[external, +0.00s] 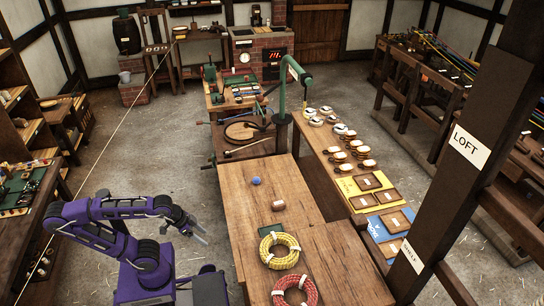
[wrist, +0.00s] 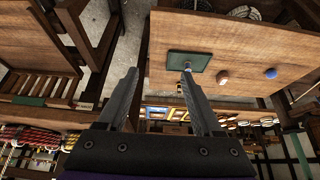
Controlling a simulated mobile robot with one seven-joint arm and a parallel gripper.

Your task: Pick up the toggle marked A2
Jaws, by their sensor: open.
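A small brown toggle-like piece with a pale band (external: 278,205) lies on the wooden bench top (external: 235,200) in the external view. It also shows in the wrist view (wrist: 223,77), right of my fingers. No A2 mark is readable on it. A blue ball (external: 256,181) lies behind it, and a dark green pad (external: 272,231) lies in front of it. My gripper (external: 203,232) is open and empty, left of the bench in the external view and apart from the piece. In the wrist view its two fingers (wrist: 160,72) stand wide apart, one tip overlapping the pad.
A yellow rope coil (external: 279,250) and a red rope coil (external: 295,291) lie on the bench's near part. A post marked LOFT (external: 468,140) stands at the right. A narrower bench with several small coils (external: 340,130) runs alongside. Bench space around the ball is clear.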

